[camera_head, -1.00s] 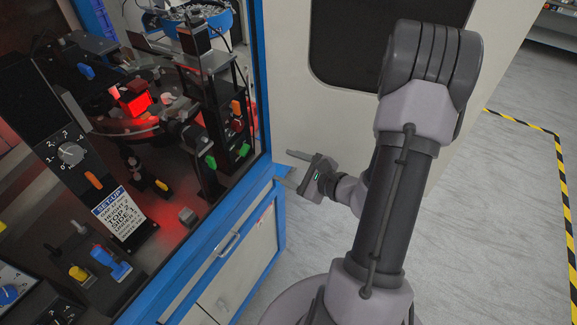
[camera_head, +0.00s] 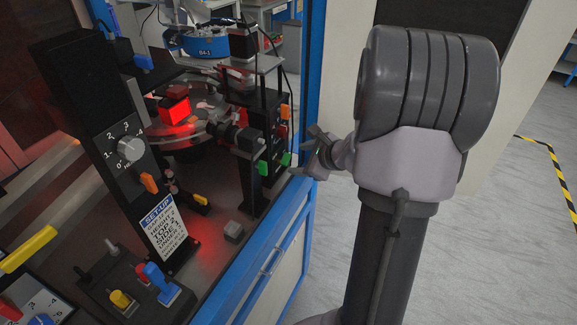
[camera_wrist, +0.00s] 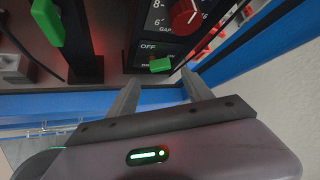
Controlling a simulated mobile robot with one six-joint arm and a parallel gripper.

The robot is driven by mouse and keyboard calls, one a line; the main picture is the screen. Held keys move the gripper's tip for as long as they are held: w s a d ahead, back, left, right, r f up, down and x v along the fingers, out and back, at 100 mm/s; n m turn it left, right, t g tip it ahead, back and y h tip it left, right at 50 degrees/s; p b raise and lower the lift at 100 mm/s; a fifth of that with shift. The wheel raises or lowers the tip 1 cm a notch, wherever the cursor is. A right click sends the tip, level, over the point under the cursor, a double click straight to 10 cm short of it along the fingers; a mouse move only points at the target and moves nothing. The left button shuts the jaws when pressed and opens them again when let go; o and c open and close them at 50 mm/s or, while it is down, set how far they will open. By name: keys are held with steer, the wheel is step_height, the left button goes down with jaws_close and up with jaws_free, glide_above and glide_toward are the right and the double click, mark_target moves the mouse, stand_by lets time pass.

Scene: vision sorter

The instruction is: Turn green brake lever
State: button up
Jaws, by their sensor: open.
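Two green levers sit low on black posts inside the blue-framed machine. In the head view one is the left green lever (camera_head: 263,168) and the other the right green lever (camera_head: 286,159). The wrist view shows a small green lever (camera_wrist: 160,65) below an OFF mark, and a larger green lever (camera_wrist: 47,22) at upper left. I cannot read which is labelled brake. My gripper (camera_head: 305,151) is open and empty at the machine's right edge. In the wrist view its fingers (camera_wrist: 161,76) point toward the small green lever, which shows between the tips, apparently untouched.
A red dial (camera_wrist: 186,14) sits above the small green lever. The blue frame (camera_head: 290,212) runs close beside my gripper. An orange lever (camera_head: 283,131), a grey block (camera_head: 233,231) and a set-up sign (camera_head: 165,228) are also in the machine. Open floor lies at right.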

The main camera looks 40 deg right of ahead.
mark_target(289, 160)
steer(key=b+x, duration=0.1)
steer(key=x, duration=0.5)
jaws_close()
steer(key=p, duration=0.3)
steer(key=shift+r+y, duration=0.3)
steer(key=shift+r, duration=0.05)
steer(key=shift+w+d+m+p, duration=0.15)
steer(key=shift+m+p, duration=0.15)
steer(key=shift+p, duration=0.45)
steer(key=shift+f+g+y, duration=0.3)
steer(key=shift+f, duration=0.1)
jaws_free()
